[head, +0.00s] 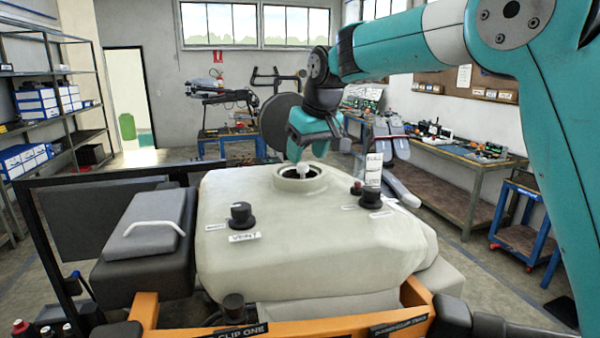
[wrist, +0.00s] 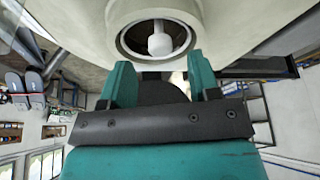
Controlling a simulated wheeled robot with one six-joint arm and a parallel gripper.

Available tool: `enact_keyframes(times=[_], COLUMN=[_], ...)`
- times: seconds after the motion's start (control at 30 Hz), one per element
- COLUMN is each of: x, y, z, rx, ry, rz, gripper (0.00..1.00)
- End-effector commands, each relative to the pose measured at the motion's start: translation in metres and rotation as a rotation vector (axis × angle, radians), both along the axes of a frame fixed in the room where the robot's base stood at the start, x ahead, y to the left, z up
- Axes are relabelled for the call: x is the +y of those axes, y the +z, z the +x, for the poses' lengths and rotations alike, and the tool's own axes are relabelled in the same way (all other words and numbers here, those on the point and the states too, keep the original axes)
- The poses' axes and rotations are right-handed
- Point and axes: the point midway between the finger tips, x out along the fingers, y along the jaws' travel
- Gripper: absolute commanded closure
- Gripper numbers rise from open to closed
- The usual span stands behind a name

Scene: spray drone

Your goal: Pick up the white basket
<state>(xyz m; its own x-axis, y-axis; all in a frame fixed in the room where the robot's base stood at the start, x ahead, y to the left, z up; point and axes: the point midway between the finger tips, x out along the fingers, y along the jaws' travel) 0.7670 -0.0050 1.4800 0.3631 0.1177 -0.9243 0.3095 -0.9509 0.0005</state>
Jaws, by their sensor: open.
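A small white piece, which looks like the white basket (wrist: 160,40), sits inside the dark round opening of the tank. Its top also shows in the head view (head: 303,170). The opening has a pale raised rim (head: 300,187) on top of the large cream tank (head: 320,235). My gripper (wrist: 161,76) is open, with its two teal fingers apart and nothing visible held between them. In the head view my gripper (head: 304,152) hangs just above the opening, pointing down. How deep the basket sits is hard to tell.
A dark round disc (head: 284,120) stands upright behind the opening. Black knobs (head: 241,214) and a label card (head: 373,169) stand up from the tank top. A grey box with a white handle (head: 150,229) is at the left. Benches line the right wall.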

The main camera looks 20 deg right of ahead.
Motion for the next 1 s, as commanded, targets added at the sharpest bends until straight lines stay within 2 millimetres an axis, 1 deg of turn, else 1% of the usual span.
enact_keyframes(times=[0.03, 0.2, 0.3, 0.47, 0.5, 0.57, 0.6, 0.67, 0.7, 0.73, 1.0], x=[0.002, 0.005, 0.005, 0.005, 0.005, 0.005, 0.005, 0.005, 0.005, 0.005, 0.005], y=[-0.001, -0.022, -0.027, -0.028, -0.028, -0.028, -0.028, -0.028, -0.028, -0.028, -0.027], z=[0.002, 0.01, 0.012, 0.012, 0.012, 0.012, 0.012, 0.012, 0.012, 0.012, 0.012], rx=[0.006, 0.002, -0.001, -0.002, -0.002, -0.001, -0.001, -0.001, -0.001, -0.001, -0.002], ry=[0.0, -0.001, -0.001, -0.001, -0.001, -0.001, -0.001, -0.001, -0.001, -0.001, -0.001], rz=[-0.001, 0.001, 0.001, 0.001, 0.001, 0.001, 0.001, 0.001, 0.001, 0.001, 0.001], gripper=[0.44, 0.44, 0.44, 0.44, 0.49, 0.62, 0.72, 0.85, 0.94, 0.97, 0.97])
